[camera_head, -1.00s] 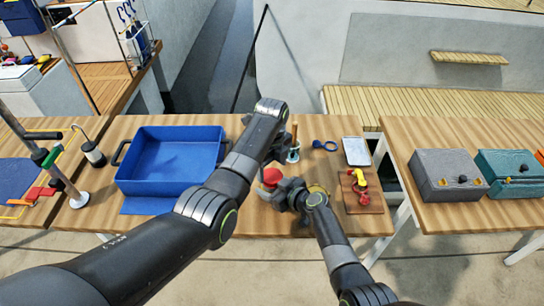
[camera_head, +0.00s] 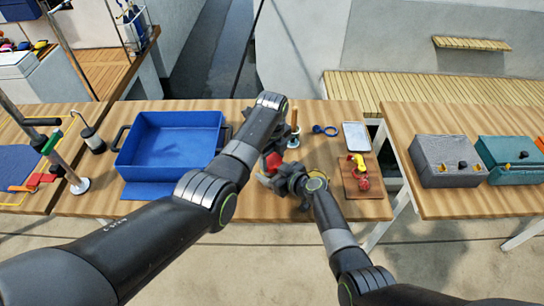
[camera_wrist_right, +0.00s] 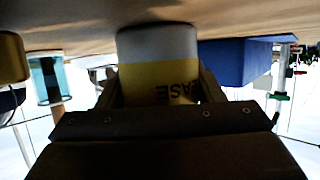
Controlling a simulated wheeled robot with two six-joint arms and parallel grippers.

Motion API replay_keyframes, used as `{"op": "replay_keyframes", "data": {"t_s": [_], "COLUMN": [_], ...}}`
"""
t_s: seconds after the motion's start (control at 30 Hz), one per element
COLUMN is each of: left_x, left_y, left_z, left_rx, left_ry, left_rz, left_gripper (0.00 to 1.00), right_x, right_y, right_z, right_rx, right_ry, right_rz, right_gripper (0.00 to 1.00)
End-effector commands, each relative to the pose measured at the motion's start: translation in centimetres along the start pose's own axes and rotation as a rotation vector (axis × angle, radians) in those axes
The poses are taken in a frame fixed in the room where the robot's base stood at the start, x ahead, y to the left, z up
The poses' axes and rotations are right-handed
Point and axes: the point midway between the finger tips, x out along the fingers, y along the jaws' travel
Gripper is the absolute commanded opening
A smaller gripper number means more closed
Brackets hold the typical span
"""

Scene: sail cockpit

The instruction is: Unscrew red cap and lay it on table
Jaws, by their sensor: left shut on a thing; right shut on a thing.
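The red cap (camera_head: 273,161) shows in the head view in the middle of the table, partly covered by my left arm. My left gripper (camera_head: 269,153) is at the cap, shut on it; its fingers are mostly hidden behind the wrist. My right gripper (camera_head: 279,181) comes in from the right just below the cap. In the right wrist view, its fingers (camera_wrist_right: 158,95) are shut on the sides of a grey and yellow can (camera_wrist_right: 158,62) with "ASE" lettering. Whether the cap still touches the can is hidden. The wooden table (camera_head: 240,205) lies beneath both grippers.
A blue bin (camera_head: 130,152) stands left. A cup with a wooden-handled tool (camera_head: 294,138), a blue ring (camera_head: 325,131) and a tablet (camera_head: 356,137) lie behind and right. A wooden board (camera_head: 372,206) carries red and yellow parts. Bare table shows at the front, between bin and grippers.

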Motion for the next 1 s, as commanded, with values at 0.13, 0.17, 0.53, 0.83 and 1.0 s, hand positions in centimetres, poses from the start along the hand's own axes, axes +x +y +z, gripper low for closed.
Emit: {"op": "replay_keyframes", "data": {"t_s": [0.13, 0.17, 0.53, 0.83, 1.0], "left_x": [-0.01, -0.01, -0.04, -0.03, -0.03], "left_y": [0.0, 0.0, 0.0, 0.01, 0.01], "left_z": [0.01, 0.01, -0.01, -0.03, -0.03], "left_rx": [-0.067, -0.098, -0.547, -0.594, -0.592], "left_ry": [0.0, 0.0, 0.0, 0.0, 0.0], "left_rz": [0.0, 0.0, 0.0, 0.001, 0.001], "left_gripper": [0.28, 0.28, 0.27, 0.27, 0.65], "right_x": [-0.01, -0.01, -0.02, -0.02, -0.02], "right_y": [0.01, 0.01, 0.02, 0.03, 0.03], "right_z": [0.08, 0.08, 0.09, 0.09, 0.09], "right_rx": [0.0, 0.0, 0.0, 0.0, 0.0], "right_ry": [-0.001, -0.001, -0.001, -0.002, -0.002], "right_rz": [0.0, 0.0, 0.001, 0.001, 0.001], "right_gripper": [0.0, 0.0, 0.0, 0.0, 0.0]}}
